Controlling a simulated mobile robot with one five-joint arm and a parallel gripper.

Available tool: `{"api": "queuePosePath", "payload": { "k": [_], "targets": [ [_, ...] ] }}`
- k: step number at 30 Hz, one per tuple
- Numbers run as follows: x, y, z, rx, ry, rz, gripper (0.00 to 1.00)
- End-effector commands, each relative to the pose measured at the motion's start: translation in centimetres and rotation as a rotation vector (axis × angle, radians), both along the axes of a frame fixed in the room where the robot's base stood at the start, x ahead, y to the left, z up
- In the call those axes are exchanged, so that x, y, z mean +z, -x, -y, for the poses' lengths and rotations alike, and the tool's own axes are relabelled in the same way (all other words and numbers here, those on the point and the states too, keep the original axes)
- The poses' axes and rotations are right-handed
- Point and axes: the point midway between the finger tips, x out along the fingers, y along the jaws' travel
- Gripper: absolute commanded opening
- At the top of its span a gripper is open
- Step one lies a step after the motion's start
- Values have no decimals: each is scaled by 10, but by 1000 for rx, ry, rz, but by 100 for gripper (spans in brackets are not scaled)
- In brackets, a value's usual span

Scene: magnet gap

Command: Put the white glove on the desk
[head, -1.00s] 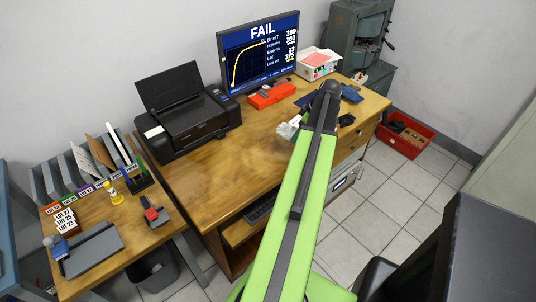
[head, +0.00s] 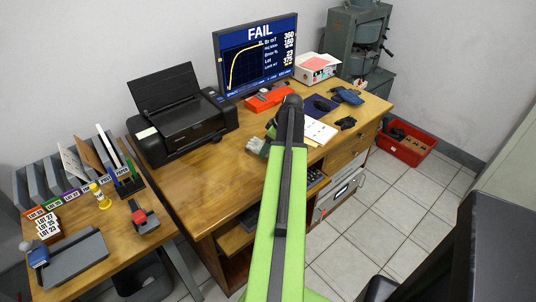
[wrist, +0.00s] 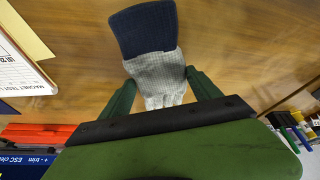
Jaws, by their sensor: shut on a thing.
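The white glove (wrist: 158,72) has a pale knitted body and a dark blue cuff in the wrist view. My gripper (wrist: 162,85) is shut on its pale part, with a green finger on each side, and the cuff points away from me. In the head view the glove (head: 257,147) is a small pale shape at the end of my green arm, partly hidden by it. My gripper (head: 268,137) is mostly hidden there. The glove is over the wooden desk (head: 195,190); I cannot tell whether it touches the top. The desk wood (wrist: 245,40) also fills the wrist view's background.
A black printer (head: 187,128) stands left on the desk, and a monitor (head: 258,55) reading FAIL stands behind. A red box (head: 268,99), a white sheet (head: 319,131) and a dark blue mat (head: 320,106) lie nearby. The desk's front middle is clear. A red crate (head: 404,143) is on the floor.

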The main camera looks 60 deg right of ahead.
Motion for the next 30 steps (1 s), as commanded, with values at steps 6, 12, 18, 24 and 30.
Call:
{"api": "queuePosePath", "payload": {
  "k": [6, 12, 18, 24, 30],
  "targets": [
    [-26, 0, 0, 0, 0, 0, 31],
    [-25, 0, 0, 1, -1, 0, 31],
    [-27, 0, 0, 1, -1, 0, 86],
    [-27, -1, -1, 1, -1, 0, 94],
    [-25, -1, -1, 1, -1, 0, 94]
  ]
}}
